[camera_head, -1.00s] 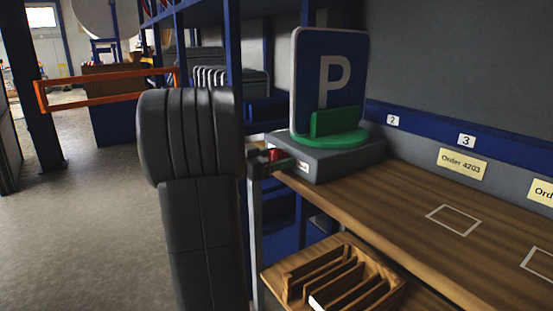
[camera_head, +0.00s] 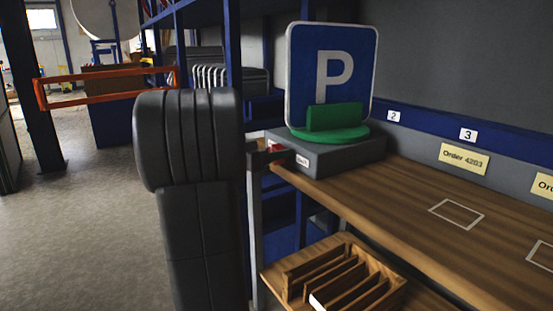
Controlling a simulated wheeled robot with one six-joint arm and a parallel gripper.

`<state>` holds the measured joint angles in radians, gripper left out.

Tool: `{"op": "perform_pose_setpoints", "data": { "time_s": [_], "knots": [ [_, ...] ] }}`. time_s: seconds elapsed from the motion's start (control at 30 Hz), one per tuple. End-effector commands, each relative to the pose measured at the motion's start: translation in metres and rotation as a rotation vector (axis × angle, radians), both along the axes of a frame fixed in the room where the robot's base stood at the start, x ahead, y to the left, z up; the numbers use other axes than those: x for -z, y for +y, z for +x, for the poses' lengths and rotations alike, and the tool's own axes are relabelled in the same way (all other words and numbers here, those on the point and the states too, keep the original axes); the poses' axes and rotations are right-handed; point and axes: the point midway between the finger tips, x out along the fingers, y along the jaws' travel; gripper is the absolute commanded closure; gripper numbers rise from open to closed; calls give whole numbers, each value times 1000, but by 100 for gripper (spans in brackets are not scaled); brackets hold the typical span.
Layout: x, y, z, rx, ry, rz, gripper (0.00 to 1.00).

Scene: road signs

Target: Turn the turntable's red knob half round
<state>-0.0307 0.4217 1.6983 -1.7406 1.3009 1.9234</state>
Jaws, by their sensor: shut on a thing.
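The turntable has a grey base (camera_head: 340,155) on the left end of the wooden bench and a green round plate (camera_head: 357,134) on top. A blue parking sign (camera_head: 331,75) with a white P stands upright in a green holder (camera_head: 336,117) on the plate, its face turned towards me. The red knob (camera_head: 275,149) is at the base's left side, mostly hidden. My gripper (camera_head: 277,156) is at the knob and shut on it. The fingers hide much of the knob, and my dark arm fills the space to the left.
The wooden bench (camera_head: 420,205) is clear right of the turntable, with white outlined squares. A slotted wooden rack (camera_head: 345,278) sits on a lower shelf. A blue upright post (camera_head: 234,60) stands behind my arm. An orange rail (camera_head: 105,88) is at the left.

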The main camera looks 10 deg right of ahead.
Motion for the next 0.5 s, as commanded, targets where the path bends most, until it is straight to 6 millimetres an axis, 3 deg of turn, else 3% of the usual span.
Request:
{"op": "perform_pose_setpoints", "data": {
  "time_s": [0.5],
  "knots": [
    [3, 1, 2, 0, 436, -158, 74]
  ]
}}
